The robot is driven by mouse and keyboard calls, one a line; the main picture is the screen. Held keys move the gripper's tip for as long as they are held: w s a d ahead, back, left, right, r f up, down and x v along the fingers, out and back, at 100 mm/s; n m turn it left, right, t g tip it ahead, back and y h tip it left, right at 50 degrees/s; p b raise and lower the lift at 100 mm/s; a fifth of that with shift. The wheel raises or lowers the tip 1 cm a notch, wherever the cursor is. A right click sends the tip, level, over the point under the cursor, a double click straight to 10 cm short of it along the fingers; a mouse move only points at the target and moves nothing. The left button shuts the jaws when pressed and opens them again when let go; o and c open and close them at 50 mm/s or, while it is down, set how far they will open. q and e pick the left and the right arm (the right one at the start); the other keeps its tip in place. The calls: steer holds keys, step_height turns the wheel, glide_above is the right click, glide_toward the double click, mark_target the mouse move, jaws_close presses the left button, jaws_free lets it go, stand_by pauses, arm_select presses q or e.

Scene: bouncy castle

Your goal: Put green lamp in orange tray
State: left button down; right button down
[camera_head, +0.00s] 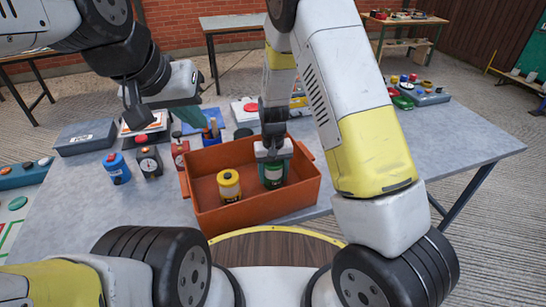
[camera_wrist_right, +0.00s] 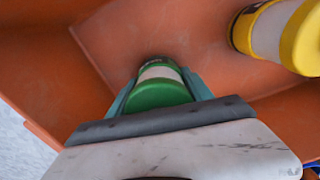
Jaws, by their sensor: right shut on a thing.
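The orange tray (camera_head: 208,213) stands on the grey table in front of me. The green lamp (camera_head: 272,181) is inside the tray's walls, in its right half; it also shows in the right wrist view (camera_wrist_right: 160,92). My right gripper (camera_head: 272,158) reaches down into the tray and is shut on the green lamp, around its top. The lamp looks upright, on or close to the tray floor; I cannot tell which. My left gripper (camera_head: 132,118) hangs over the left part of the table, away from the tray; its fingers are not clear.
A yellow lamp (camera_head: 229,186) stands in the tray, left of the green one. A blue canister (camera_head: 117,168), a dark gauge-like item (camera_head: 149,162) and a red item (camera_head: 180,152) stand left of the tray. The table right of the tray is mostly clear.

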steer(key=shift+c, duration=2.1)
jaws_free()
steer(key=shift+f, duration=0.1)
